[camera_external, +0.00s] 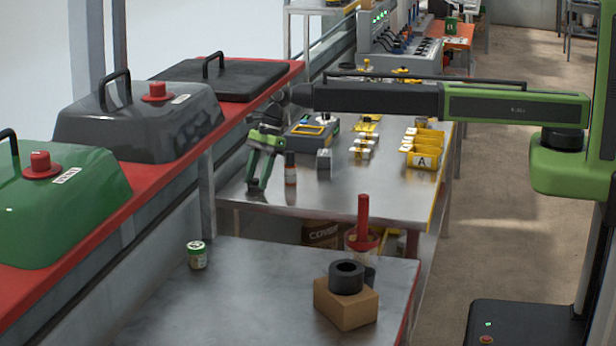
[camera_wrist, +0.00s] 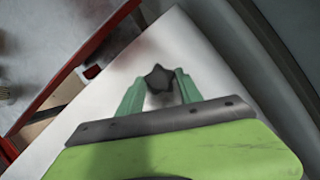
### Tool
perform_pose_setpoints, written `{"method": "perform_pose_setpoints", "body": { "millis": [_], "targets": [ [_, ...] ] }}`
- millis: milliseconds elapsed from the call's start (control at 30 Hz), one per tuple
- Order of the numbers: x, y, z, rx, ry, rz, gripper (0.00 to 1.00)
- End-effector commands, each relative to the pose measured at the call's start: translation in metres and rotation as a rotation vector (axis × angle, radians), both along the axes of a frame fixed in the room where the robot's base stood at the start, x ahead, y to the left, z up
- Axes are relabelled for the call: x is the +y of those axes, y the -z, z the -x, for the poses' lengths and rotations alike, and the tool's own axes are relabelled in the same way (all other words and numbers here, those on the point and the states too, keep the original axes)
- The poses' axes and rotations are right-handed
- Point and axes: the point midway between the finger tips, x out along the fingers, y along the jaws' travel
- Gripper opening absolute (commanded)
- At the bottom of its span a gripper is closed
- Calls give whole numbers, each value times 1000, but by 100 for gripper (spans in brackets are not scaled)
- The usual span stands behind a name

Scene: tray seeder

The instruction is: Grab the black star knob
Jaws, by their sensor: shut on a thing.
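The black star knob (camera_wrist: 158,77) shows in the wrist view between the tips of my two green fingers. My gripper (camera_wrist: 160,84) is shut on it. In the external view my gripper (camera_external: 258,186) points down near the left edge of the metal bench (camera_external: 330,198). The knob is too small or hidden to make out there. I cannot tell whether it touches the bench top.
A small brown-and-silver bottle (camera_external: 290,168) and a grey block (camera_external: 324,164) stand just right of my gripper. Yellow bins (camera_external: 424,150) are further right. The nearer table holds a green-white can (camera_external: 197,255) and a cardboard box (camera_external: 346,306) bearing a black ring (camera_external: 346,277).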

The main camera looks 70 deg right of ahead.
Motion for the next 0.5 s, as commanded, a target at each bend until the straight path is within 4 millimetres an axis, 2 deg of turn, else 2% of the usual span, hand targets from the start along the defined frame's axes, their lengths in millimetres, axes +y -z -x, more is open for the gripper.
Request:
{"method": "perform_pose_setpoints", "body": {
  "millis": [167,367,500],
  "targets": [
    [0,-11,0,0,0,0,2],
    [0,-48,0,0,0,0,2],
    [-29,-65,10,-1,4,-1,2]
  ]
}}
